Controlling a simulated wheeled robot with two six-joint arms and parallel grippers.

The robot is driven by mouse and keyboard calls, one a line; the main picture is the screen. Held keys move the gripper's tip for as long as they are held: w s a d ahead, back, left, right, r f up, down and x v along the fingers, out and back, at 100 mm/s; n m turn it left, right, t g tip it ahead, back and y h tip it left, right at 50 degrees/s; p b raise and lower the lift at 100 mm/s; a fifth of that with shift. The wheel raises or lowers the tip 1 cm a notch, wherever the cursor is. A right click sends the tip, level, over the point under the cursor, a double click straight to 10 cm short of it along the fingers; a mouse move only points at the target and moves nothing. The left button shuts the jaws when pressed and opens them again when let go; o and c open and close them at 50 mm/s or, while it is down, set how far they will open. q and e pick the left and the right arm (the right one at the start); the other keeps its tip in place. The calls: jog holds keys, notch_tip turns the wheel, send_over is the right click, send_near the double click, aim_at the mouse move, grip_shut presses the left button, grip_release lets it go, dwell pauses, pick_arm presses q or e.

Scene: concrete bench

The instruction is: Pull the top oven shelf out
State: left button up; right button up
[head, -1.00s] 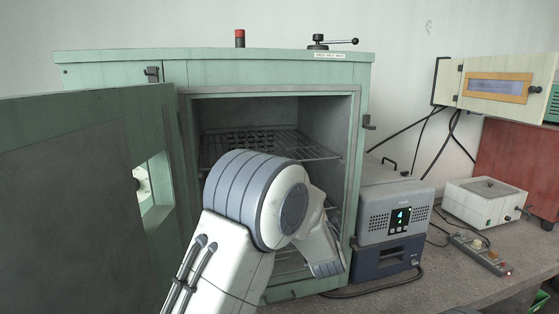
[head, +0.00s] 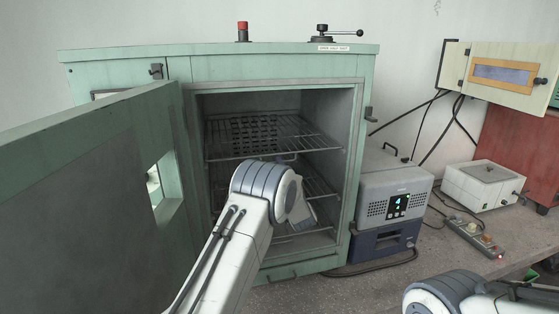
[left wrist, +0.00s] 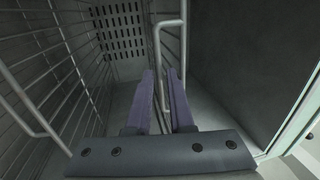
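The green oven (head: 270,70) stands open. Its top shelf (head: 300,140) is a wire rack inside the chamber, with a small loop handle (head: 287,157) at its front edge. My left arm reaches to the opening, and its wrist hides most of the left gripper (head: 303,213), which is below the top shelf's front. In the left wrist view, the two purple fingers (left wrist: 163,82) are apart, with a bent metal rod handle (left wrist: 157,55) running into the gap. I cannot tell which shelf this handle belongs to, or whether the fingers touch it. My right gripper is out of view.
The oven door (head: 80,180) stands open at the left. Lower wire shelves (head: 315,187) are in the chamber. A grey-blue control unit (head: 390,205) stands close to the oven's right. A power strip (head: 470,235) lies on the bench.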

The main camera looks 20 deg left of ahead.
pick_arm(q)
jog(key=shift+w+a, duration=0.25)
jog(key=shift+w, duration=0.05)
grip_shut()
dwell(1.3)
